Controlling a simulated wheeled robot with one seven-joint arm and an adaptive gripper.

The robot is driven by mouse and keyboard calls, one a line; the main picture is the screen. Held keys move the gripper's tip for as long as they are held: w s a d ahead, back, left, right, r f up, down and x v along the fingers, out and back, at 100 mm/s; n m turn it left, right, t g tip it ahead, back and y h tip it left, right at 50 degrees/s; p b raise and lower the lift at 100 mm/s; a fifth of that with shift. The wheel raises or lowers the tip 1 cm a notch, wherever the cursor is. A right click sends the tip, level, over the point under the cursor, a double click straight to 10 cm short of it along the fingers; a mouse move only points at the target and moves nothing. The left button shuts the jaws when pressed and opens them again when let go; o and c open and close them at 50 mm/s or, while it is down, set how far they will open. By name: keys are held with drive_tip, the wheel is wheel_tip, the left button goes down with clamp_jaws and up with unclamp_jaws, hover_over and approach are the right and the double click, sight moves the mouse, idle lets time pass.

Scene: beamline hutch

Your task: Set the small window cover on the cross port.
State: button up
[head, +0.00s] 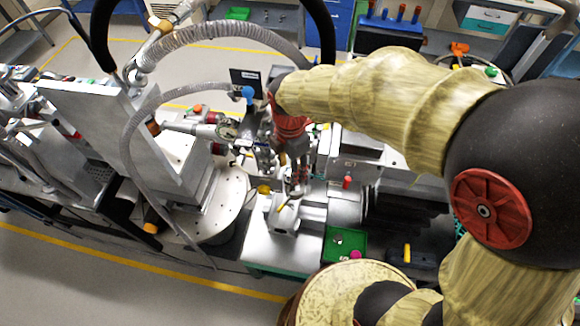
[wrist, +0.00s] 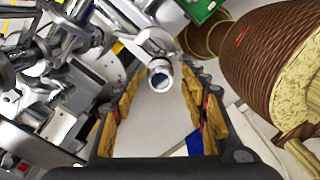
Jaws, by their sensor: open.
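My gripper (wrist: 161,72) is open in the wrist view, with its two yellow-padded fingers spread and nothing clasped. In the head view my gripper (head: 296,180) points down over the silver equipment, its fingers hard to make out. Ahead of the fingertips, in the gap between them, is a short silver cylinder (wrist: 160,78) with a bright rim and a dark bluish round face. I cannot tell whether it is the small window cover or the cross port, nor whether the fingertips touch it. Neither can be picked out in the head view.
A green tray (head: 357,242) with small parts lies right of the silver fixture block (head: 281,222); it also shows in the wrist view (wrist: 203,10). Crowded metal fittings (wrist: 55,50) fill the wrist view's left side. A ribbed grey hose (head: 128,150) arches left of my arm.

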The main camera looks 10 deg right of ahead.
drive_tip(key=shift+r, duration=0.1)
wheel_tip(320, 180, up, 12)
idle(0.6)
drive_tip(key=s+d+f+m+t+b, duration=0.2)
drive_tip(key=s+d+f+m+b, duration=0.2)
drive_tip(key=f+m+b, duration=0.3)
drive_tip(key=s+d+f+m+t+b, duration=0.1)
drive_tip(key=s+d+f+m+b, duration=0.3)
drive_tip(key=f+m+b, duration=0.4)
drive_tip(key=s+d+f+m+t+b, duration=0.2)
drive_tip(key=s+d+f+m+b, duration=0.2)
drive_tip(key=f+m+b, duration=0.4)
drive_tip(key=f+b, duration=0.1)
drive_tip(key=b, duration=0.5)
drive_tip(key=shift+f+t, duration=0.25)
drive_tip(key=shift+t, duration=0.05)
